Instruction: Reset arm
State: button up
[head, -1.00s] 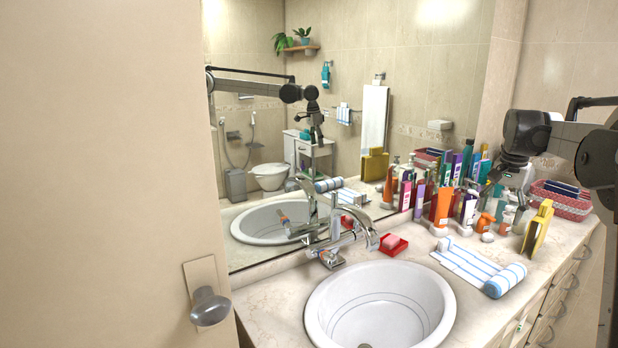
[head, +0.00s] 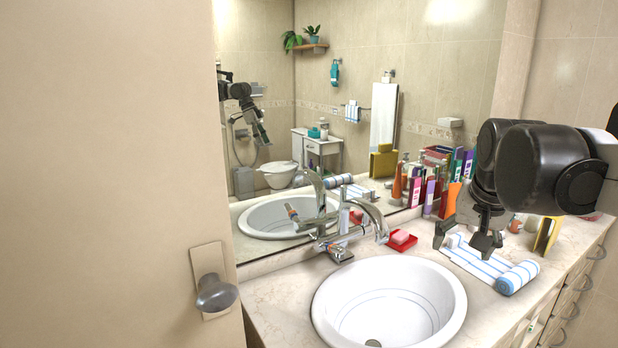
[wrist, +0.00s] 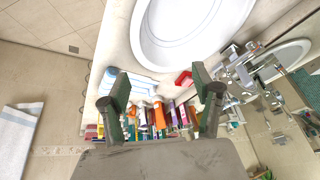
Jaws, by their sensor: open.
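My gripper (head: 466,242) hangs from my arm at the right of the head view, above the counter and in front of the bottles. Its fingers are spread apart with nothing between them. In the wrist view my gripper (wrist: 160,95) shows its two fingers wide apart, with bottles and the counter behind them. It appears apart from the towel and the counter. My arm's dark links cover part of the bottles and the right end of the counter.
A white sink (head: 390,305) with a chrome faucet (head: 345,235) is left of my gripper. A red soap dish (head: 402,240), a striped rolled towel (head: 517,277), an orange bottle (head: 450,198) and a yellow box (head: 546,235) crowd the counter. A door (head: 110,180) stands at left.

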jog(key=s+a+f+n+t+b, duration=0.1)
jog(key=s+a+f+n, duration=0.1)
jog(key=s+a+f, duration=0.2)
jog(key=s+a+f+n+t, duration=0.1)
jog(key=s+a+f+n, duration=0.1)
jog(key=s+a+f, duration=0.3)
jog(key=s+f, duration=0.3)
jog(key=s, duration=0.4)
jog(key=shift+s+y+b, duration=0.15)
jog(key=shift+y+b, duration=0.2)
jog(key=shift+y, duration=0.05)
jog(key=shift+a+f, duration=0.1)
